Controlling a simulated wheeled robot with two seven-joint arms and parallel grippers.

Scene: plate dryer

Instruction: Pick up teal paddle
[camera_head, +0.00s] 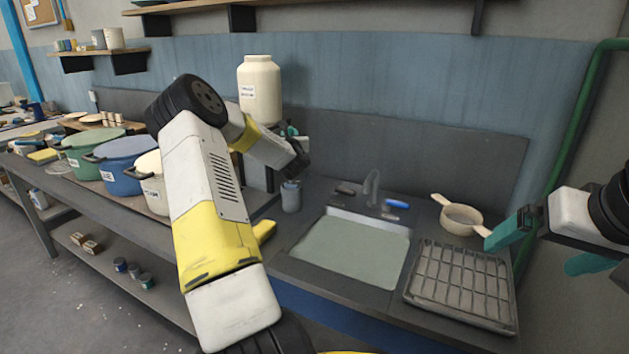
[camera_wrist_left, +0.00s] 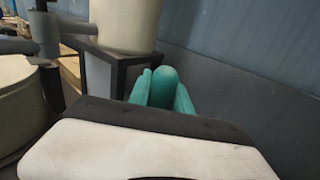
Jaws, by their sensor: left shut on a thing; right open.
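The teal paddle's rounded end (camera_wrist_left: 164,82) shows between the two teal fingers of my left gripper (camera_wrist_left: 162,95) in the left wrist view. The fingers are shut on it. The rest of the paddle is hidden behind the gripper body. In the head view, my left gripper (camera_head: 290,131) is mostly hidden by its own wrist, with only small teal bits showing beside the tall cream jar.
A cream jar (camera_head: 261,92) stands on a dark stand by the wall. Below my left wrist is a grey cup (camera_head: 291,196). The sink (camera_head: 350,251), a cream pan (camera_head: 461,216) and a wire rack (camera_head: 458,290) are to the right. Green (camera_head: 90,150) and blue pots (camera_head: 124,165) stand left.

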